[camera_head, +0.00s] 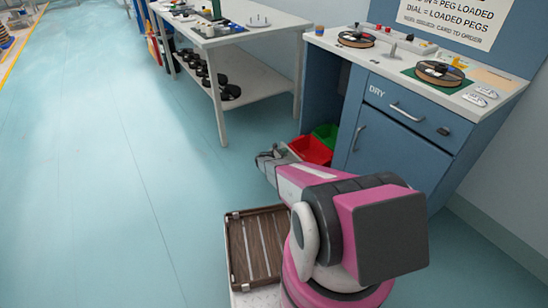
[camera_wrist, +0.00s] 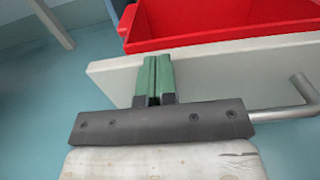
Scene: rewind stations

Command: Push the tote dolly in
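A red tote (camera_head: 312,150) sits low in the open space left of the blue cabinet, with a green tote (camera_head: 327,132) behind it. In the wrist view the red tote (camera_wrist: 215,20) stands behind a pale grey panel (camera_wrist: 225,72), which looks like the dolly's front, with a metal bar handle (camera_wrist: 303,90) at the right. The dolly's wheels are hidden. My gripper (camera_wrist: 157,62) has its green fingers together with nothing seen between them. The fingers overlap the panel in view; contact cannot be told. In the head view my gripper (camera_head: 265,160) is just left of the red tote.
The blue DRY cabinet (camera_head: 398,130) with its drawer and door stands to the right of the totes. A white table (camera_head: 222,38) with a lower shelf of black spools stands behind, its front leg near the totes. The floor (camera_head: 100,190) at left is clear.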

